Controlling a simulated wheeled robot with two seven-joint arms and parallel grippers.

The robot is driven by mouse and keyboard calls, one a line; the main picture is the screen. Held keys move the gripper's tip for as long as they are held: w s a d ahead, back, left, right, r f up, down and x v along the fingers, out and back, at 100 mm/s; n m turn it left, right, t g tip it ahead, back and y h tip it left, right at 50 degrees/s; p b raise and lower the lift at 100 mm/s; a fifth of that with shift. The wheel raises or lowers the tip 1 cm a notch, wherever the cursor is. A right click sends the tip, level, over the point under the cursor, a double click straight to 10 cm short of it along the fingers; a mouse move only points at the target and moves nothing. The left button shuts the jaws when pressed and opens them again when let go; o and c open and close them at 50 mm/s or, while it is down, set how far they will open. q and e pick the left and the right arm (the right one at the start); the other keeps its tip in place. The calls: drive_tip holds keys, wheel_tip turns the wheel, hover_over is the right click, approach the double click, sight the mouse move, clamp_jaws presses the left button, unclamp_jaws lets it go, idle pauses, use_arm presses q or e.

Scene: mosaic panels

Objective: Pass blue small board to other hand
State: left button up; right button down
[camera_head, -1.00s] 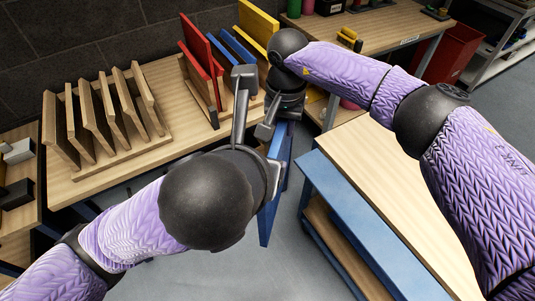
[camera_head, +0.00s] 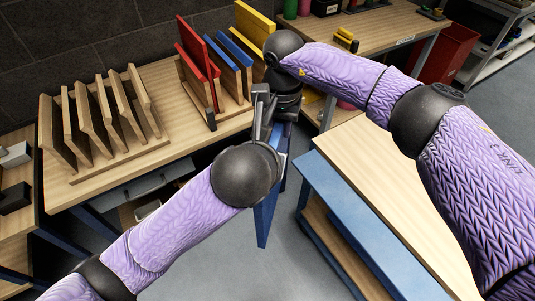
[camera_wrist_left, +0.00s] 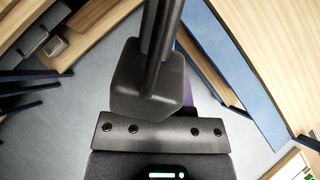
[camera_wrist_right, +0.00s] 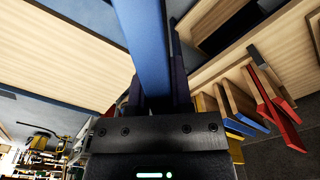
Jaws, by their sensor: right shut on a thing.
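The blue small board (camera_head: 266,218) hangs edge-down below my right gripper (camera_head: 286,112), which is shut on its upper end. In the right wrist view the board (camera_wrist_right: 147,45) runs up between the fingers. My left gripper (camera_head: 263,108) is close beside the board's upper end, on its left in the head view. In the left wrist view its dark fingers (camera_wrist_left: 160,50) sit near each other in the middle. I cannot tell whether they touch the board or how far apart they are.
A bench at the left carries a wooden rack (camera_head: 120,155) of upright boards and a rack with red (camera_head: 196,60), blue (camera_head: 228,60) and yellow (camera_head: 252,28) boards. A blue-edged table (camera_head: 360,225) stands at the right. Open floor (camera_head: 220,265) lies below.

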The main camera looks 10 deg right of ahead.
use_arm(q)
clamp_jaws()
drive_tip(key=shift+w+a, duration=0.1)
drive_tip(key=shift+a, duration=0.05)
use_arm(e)
drive_tip(key=shift+d, duration=0.15)
idle(0.6)
use_arm(q)
drive_tip(key=shift+r, duration=0.1)
use_arm(e)
drive_tip(key=shift+c, duration=2.2)
unclamp_jaws()
